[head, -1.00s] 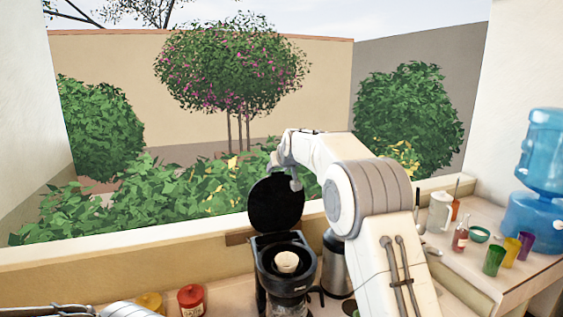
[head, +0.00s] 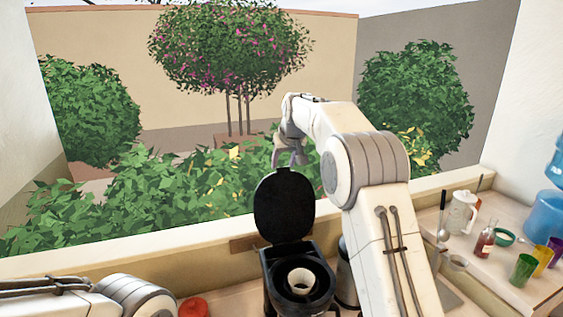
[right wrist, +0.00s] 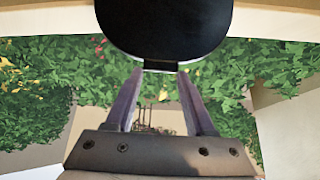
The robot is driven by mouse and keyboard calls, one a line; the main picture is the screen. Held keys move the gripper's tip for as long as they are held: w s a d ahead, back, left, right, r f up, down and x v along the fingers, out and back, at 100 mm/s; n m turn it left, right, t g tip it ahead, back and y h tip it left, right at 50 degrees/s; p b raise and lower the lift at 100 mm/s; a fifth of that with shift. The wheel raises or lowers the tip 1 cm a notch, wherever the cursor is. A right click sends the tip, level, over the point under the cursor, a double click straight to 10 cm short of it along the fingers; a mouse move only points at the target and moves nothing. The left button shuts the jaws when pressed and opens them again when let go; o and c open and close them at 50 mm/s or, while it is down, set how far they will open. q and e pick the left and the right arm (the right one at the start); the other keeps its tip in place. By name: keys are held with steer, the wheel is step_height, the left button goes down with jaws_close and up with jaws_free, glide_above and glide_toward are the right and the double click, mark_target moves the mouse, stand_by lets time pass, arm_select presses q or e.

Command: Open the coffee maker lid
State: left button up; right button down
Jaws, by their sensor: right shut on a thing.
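The black coffee maker (head: 271,268) stands at the bottom middle of the head view, with a pale filter cup (head: 301,281) in its open top. Its round black lid (head: 284,207) is raised, standing about upright at the back. The lid also fills the top of the right wrist view (right wrist: 165,22), with a small tab at its edge. My right gripper (head: 290,160) is at the lid's top edge, shut on the lid; its fingers (right wrist: 160,85) sit either side of the tab. My left arm shows at the bottom left, its gripper out of view.
A steel canister (head: 346,284) stands just right of the coffee maker, partly behind my right arm. A red-lidded jar (head: 193,307) is at the left. Cups, a bottle (head: 485,243) and a pitcher (head: 462,212) stand on the right counter. Window sill and bushes lie behind.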

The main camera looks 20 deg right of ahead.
steer(key=shift+w+r, duration=0.1)
steer(key=shift+r, duration=0.35)
steer(key=shift+c, duration=1.8)
jaws_free()
steer(key=shift+o, duration=0.6)
steer(key=shift+f, duration=0.2)
steer(key=b+v, duration=0.3)
steer(key=v, duration=0.7)
steer(key=shift+s+r, duration=0.15)
steer(key=shift+s, duration=0.15)
